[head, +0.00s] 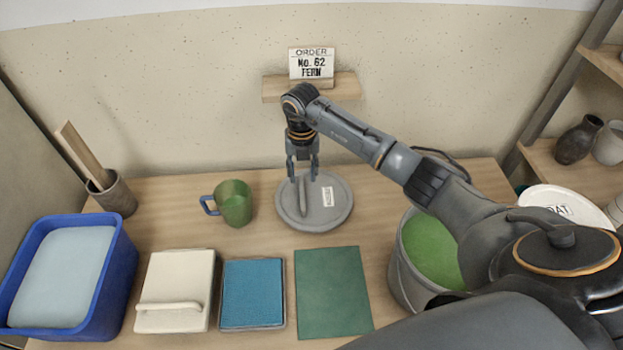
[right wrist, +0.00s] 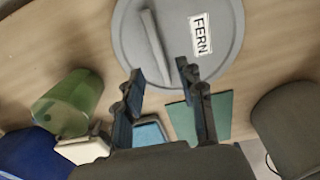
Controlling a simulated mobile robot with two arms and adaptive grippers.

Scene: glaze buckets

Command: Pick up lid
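A round grey lid (head: 331,210) with a raised bar handle (head: 303,196) and a white label lies flat on the table. In the right wrist view the lid (right wrist: 222,60) fills the top middle, and its label reads FERN. My right gripper (head: 303,177) points down just above the handle. In the right wrist view its two fingers (right wrist: 163,75) are apart, with the near end of the handle (right wrist: 155,45) showing between or just beyond them. I cannot tell whether they touch it. My left gripper is not in view.
A green mug (head: 235,203) stands left of the lid. A grey bucket of green glaze (head: 428,248) stands to the right. A green mat (head: 333,293), blue pad (head: 252,293), white block (head: 175,280) and blue tub (head: 118,275) line the front. An order card (head: 311,63) reads FERN.

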